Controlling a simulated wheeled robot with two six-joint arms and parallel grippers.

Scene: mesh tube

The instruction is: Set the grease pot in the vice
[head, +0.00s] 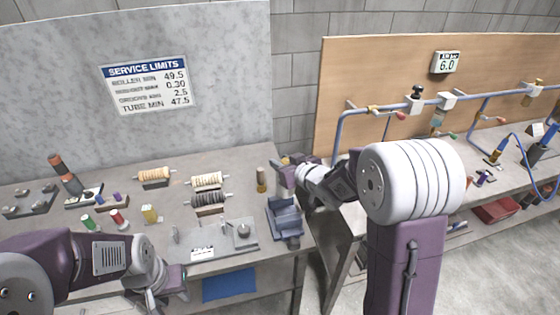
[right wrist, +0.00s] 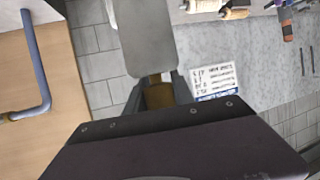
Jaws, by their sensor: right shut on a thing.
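My right gripper (head: 284,170) is at the right end of the left bench, above and just behind the blue-grey vice (head: 285,222). It is shut on a brass-brown thing, which I take to be the grease pot; it shows between the fingers in the right wrist view (right wrist: 157,92), and only a small yellowish part (head: 285,160) shows in the head view. The held thing is apart from the vice. The vice stands at the bench's right front edge. My left gripper (head: 168,288) is low at the bench's front edge; its finger opening is unclear.
A brass-brown cylinder (head: 262,180) stands behind the vice. A grey plate with a small fixture (head: 243,232) lies left of it. Wound rollers on stands (head: 208,181) and coloured spools (head: 119,218) stand further left. A gap separates this bench from the pipe bench (head: 350,222).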

